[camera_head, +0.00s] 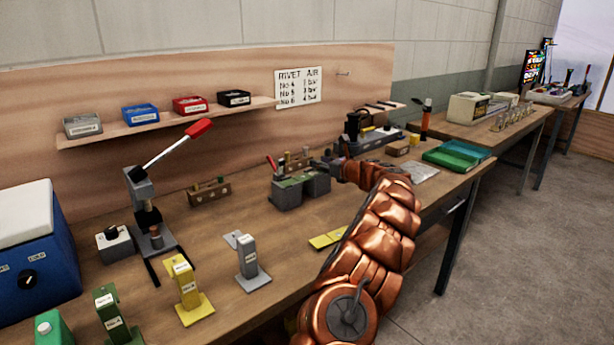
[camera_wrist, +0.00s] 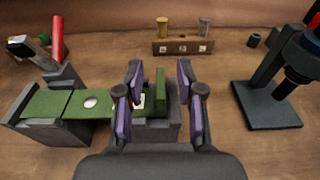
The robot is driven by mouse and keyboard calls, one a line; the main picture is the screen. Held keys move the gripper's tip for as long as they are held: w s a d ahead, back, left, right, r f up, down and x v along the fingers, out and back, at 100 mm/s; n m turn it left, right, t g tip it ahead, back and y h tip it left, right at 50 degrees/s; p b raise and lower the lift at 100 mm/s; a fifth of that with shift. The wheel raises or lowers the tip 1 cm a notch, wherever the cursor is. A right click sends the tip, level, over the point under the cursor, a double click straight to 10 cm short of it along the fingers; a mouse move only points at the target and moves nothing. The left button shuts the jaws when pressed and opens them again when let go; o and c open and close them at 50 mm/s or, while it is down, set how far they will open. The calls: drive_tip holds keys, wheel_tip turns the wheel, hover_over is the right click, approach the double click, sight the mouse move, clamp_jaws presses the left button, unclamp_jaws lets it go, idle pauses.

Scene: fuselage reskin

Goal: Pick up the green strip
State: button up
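A flat green strip (camera_wrist: 62,104) with a pale oval spot lies across grey blocks on the bench in the wrist view. In the head view the green strip (camera_head: 291,181) shows small on top of the grey blocks (camera_head: 286,196). My gripper (camera_wrist: 160,95) is open, its purple-padded fingers on either side of an upright green piece (camera_wrist: 160,88) with a pale label beside it. I cannot tell if this piece is part of the strip. In the head view my copper arm reaches over the bench and my gripper (camera_head: 334,166) is small beside the blocks.
A dark press stand (camera_wrist: 266,104) stands right of my gripper, and a small wooden rack (camera_wrist: 183,46) stands behind. A red-handled tool (camera_wrist: 57,40) is at far left. Yellow (camera_head: 187,290), grey (camera_head: 248,262) and green (camera_head: 112,318) labelled stands line the front. Bare bench lies between.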

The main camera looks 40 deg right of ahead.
clamp_jaws()
idle(0.4)
wheel_tip(320, 180, up, 4)
drive_tip(key=shift+f, duration=0.25)
drive_tip(key=shift+s+a+r, duration=0.1)
drive_tip(key=shift+s+r, duration=0.05)
drive_tip(key=shift+s, duration=0.1)
drive_tip(key=shift+s+a, duration=0.2)
drive_tip(key=shift+s, duration=0.35)
drive_tip(key=s+a, duration=0.3)
drive_tip(key=s, duration=0.3)
drive_tip(key=s+a+r+b, duration=0.1)
drive_tip(key=s+a, duration=0.3)
drive_tip(key=s, duration=0.2)
drive_tip(key=shift+s+r+b, duration=0.15)
drive_tip(key=shift+s+b, duration=0.05)
drive_tip(key=shift+b, duration=0.1)
